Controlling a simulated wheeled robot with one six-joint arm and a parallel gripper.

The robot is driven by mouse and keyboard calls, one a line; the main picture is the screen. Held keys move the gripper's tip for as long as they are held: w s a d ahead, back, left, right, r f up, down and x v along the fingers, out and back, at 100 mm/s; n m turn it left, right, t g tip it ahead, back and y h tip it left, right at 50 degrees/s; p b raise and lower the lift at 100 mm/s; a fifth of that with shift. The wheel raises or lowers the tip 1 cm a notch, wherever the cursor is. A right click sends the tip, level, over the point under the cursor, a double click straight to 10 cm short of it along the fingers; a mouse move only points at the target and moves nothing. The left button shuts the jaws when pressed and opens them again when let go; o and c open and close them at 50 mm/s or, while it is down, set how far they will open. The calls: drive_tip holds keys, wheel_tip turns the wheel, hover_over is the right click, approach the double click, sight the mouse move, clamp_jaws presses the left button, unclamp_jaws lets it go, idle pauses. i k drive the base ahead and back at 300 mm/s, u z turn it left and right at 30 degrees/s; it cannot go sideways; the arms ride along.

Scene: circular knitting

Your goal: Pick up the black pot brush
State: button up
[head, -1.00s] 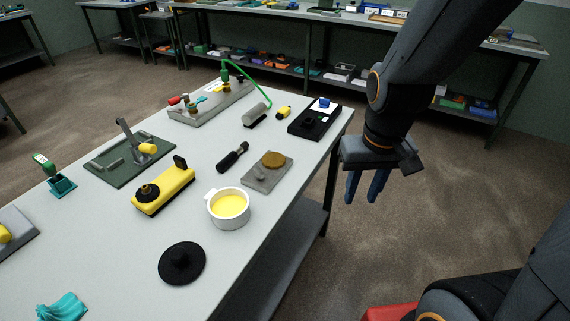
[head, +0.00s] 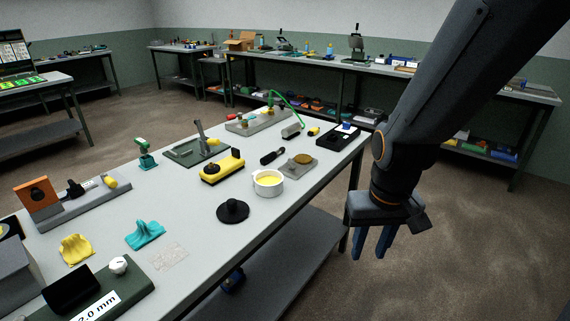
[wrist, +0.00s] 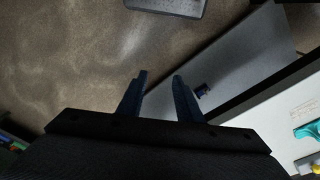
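A short black brush-like object (head: 272,156) lies on the grey-white table (head: 195,225), between the yellow device and the grey plate. I take it for the black pot brush, though its bristles are too small to make out. A white pot (head: 268,183) with yellow contents stands just in front of it. My gripper (head: 371,255) hangs beyond the table's right edge, over the floor, pointing down and well apart from the brush. The wrist view shows its two blue fingers (wrist: 160,77) spread with nothing between them. The brush is not in the wrist view.
A black round lid-like piece (head: 232,210), a yellow device (head: 222,167), a grey plate with a brown disc (head: 299,165) and a black tray (head: 338,135) stand near the brush. A lower shelf (head: 285,255) runs under the table. The floor to the right is clear.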

sight(264, 160)
drive_tip(key=u, duration=0.3)
drive_tip(key=k, duration=0.45)
drive_tip(key=z, duration=0.85)
drive_tip(key=i, duration=2.05)
drive_tip(key=u, duration=1.1)
drive_tip(key=i, duration=0.65)
drive_tip(key=u, duration=0.6)
